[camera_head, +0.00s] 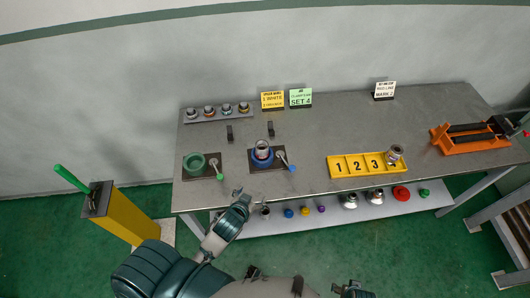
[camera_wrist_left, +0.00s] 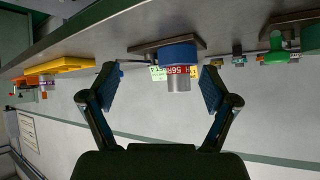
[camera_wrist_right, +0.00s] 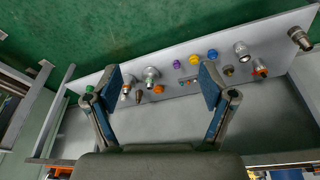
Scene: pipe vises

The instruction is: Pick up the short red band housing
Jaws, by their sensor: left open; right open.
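A grey cylindrical housing with a red band (camera_wrist_left: 178,72) sits in the blue ring vise on the workbench. In the head view this housing (camera_head: 262,146) stands upright in the blue vise (camera_head: 262,158). Its band is not readable there. My left gripper (camera_head: 250,198) is open and empty at the bench's front edge, in front of the blue vise. In the left wrist view the housing shows between and beyond its open fingers (camera_wrist_left: 160,88), apart from them. My right gripper (camera_wrist_right: 162,88) is open and empty, with lower-shelf parts beyond it; only a bit shows at the head view's bottom edge.
A green vise (camera_head: 194,163) stands left of the blue one. A yellow numbered tray (camera_head: 350,166) has another housing (camera_head: 395,153) at its right end. An orange rack (camera_head: 470,138) is at the bench's right. Several parts lie on the lower shelf (camera_head: 335,212). A yellow post (camera_head: 128,218) stands left.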

